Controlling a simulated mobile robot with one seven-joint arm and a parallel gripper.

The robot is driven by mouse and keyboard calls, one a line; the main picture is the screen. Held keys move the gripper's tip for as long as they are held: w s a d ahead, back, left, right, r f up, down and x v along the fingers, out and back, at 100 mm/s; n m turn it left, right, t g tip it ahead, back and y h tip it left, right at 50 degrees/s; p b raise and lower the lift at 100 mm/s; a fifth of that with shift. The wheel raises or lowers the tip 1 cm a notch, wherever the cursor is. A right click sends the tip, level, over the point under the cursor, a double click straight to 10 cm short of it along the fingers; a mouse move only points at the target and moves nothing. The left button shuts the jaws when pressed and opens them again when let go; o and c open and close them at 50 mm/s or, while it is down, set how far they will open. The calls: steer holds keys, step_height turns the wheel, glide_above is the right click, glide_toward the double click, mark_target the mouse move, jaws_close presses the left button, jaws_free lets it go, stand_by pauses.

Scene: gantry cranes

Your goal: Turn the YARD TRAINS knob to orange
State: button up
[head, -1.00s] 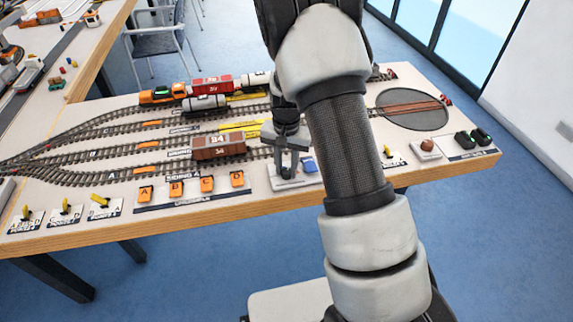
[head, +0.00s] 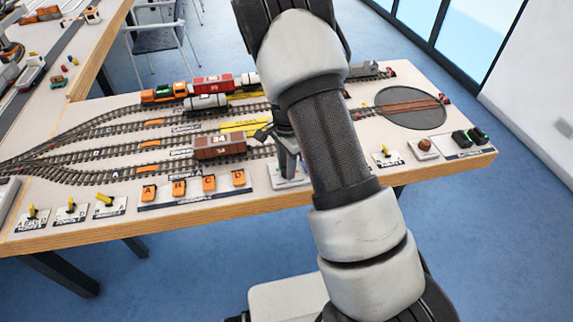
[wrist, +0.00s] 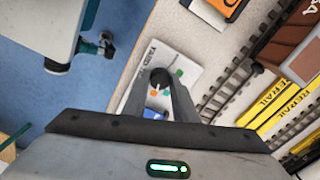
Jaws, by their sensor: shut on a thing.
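The YARD TRAINS knob (wrist: 160,77) is a small dark round knob on a white panel (wrist: 187,60) with a printed label. Green and orange dots show on the panel around it. My gripper (wrist: 159,82) is shut on the knob, one finger on each side. In the head view my gripper (head: 288,163) stands over the panel (head: 279,184) at the table's front edge; the knob is hidden there. I cannot tell surely which dot the knob points to.
A blue piece (wrist: 155,113) lies close by, partly behind my fingers. Orange lettered buttons (head: 209,184) sit left of the panel. A brown wagon (head: 219,147) stands on the track just behind. Yellow levers (head: 70,208) are farther left, and a turntable (head: 411,107) is at right.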

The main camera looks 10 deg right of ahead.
steer(key=shift+w, duration=0.1)
stand_by(0.4)
steer(key=o, duration=1)
steer(key=shift+o, duration=0.2)
step_height(320, 180, up, 18)
steer(key=p, duration=0.2)
steer(key=shift+f, duration=0.25)
steer(key=s+r+n+t+y+p, duration=0.1)
steer(key=s+r+n+p, duration=0.15)
steer(key=s+r, duration=0.45)
steer(key=s+r+n+t+p, duration=0.1)
steer(key=s+r+n+p, duration=0.15)
steer(key=r, duration=0.85)
steer(key=s+r+n+t+p, duration=0.1)
steer(key=s+r+n, duration=0.3)
steer(key=s, duration=0.4)
steer(key=s+r+n+t+h+p, duration=0.1)
steer(key=s+r+n+t+p, duration=0.1)
steer(key=s, duration=0.5)
step_height(320, 180, up, 2)
steer(key=n+p, duration=0.1)
steer(key=n, duration=0.1)
steer(key=shift+s+r+n+t, duration=0.25)
steer(key=shift+s+n+t, duration=0.05)
steer(key=shift+s+n, duration=0.1)
